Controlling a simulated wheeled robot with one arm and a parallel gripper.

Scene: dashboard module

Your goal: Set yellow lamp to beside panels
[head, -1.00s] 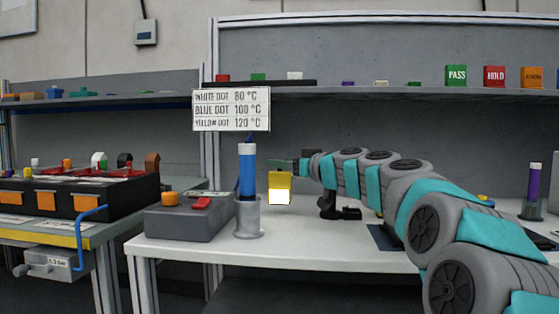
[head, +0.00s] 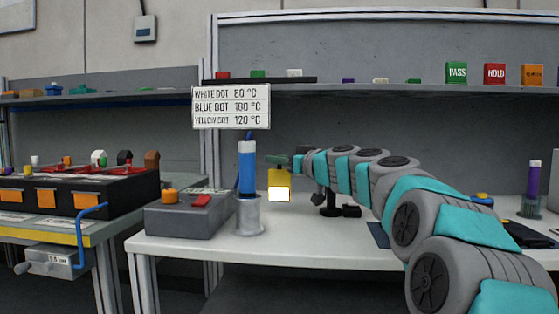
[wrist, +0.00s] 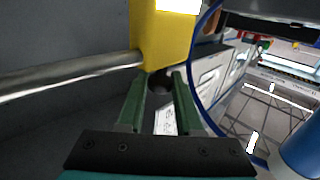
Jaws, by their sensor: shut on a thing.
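The yellow lamp (head: 279,182), a yellow block with a bright white lit lower face, hangs from my gripper (head: 277,161) in the head view, just right of the blue-and-white cylinder. In the wrist view the lamp (wrist: 163,42) is beyond the green fingertips of my gripper (wrist: 159,80). The fingers are shut on a small dark round part at the lamp's near end. A gap shows between the fingers farther back. I cannot tell which surfaces are the panels.
The blue-and-white cylinder (head: 247,168) stands in a grey holder (head: 249,217) close left of the lamp. A grey box (head: 185,221) with orange and red buttons is left of it. A temperature sign (head: 231,108) stands above. The white bench (head: 300,247) is clear in front.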

